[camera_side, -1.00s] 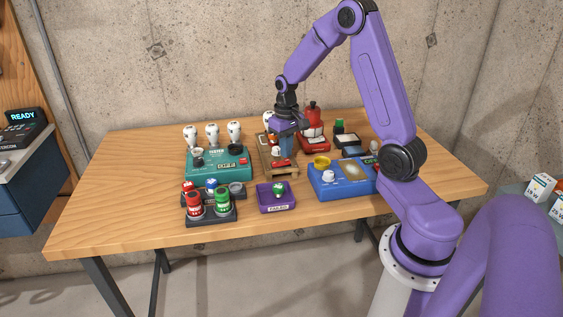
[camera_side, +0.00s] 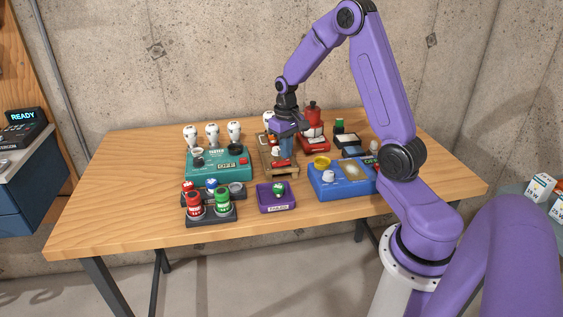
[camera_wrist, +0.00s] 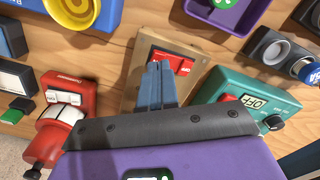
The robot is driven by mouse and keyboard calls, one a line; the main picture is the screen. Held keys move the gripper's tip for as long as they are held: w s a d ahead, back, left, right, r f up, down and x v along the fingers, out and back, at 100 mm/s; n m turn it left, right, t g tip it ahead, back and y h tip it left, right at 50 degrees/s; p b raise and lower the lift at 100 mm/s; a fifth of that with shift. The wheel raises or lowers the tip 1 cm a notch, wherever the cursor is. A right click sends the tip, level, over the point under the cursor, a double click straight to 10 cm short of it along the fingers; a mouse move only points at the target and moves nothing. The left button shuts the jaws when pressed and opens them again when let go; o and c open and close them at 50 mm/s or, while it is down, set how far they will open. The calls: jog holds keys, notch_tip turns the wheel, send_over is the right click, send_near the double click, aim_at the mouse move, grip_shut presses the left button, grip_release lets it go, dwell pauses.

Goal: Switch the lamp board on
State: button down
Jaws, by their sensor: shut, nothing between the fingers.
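The lamp board is a wooden board (camera_side: 292,174) near the middle of the table, with a red switch (camera_side: 281,164) on it; in the wrist view the board (camera_wrist: 143,62) and its red switch (camera_wrist: 181,63) also show. The switch carries small white lettering that I cannot read. My gripper (camera_side: 286,158) points down over the board, with its blue fingers shut and empty. In the wrist view the fingertips (camera_wrist: 160,66) are at the switch and cover part of it. I cannot tell whether they touch it. A white bulb (camera_side: 268,117) at the board's back is partly hidden by my gripper.
A teal tester (camera_side: 220,172) reading OFF stands left of the board. A blue box (camera_side: 335,188) and red device (camera_side: 312,140) stand on the right. A purple tray (camera_side: 276,205) is in front, near dark holders with red and green cans (camera_side: 222,202). The front left of the table is clear.

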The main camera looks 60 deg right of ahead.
jog(key=shift+f, duration=0.8)
dwell(0.4)
jog(key=shift+r, duration=3.55)
jog(key=shift+a, duration=0.1)
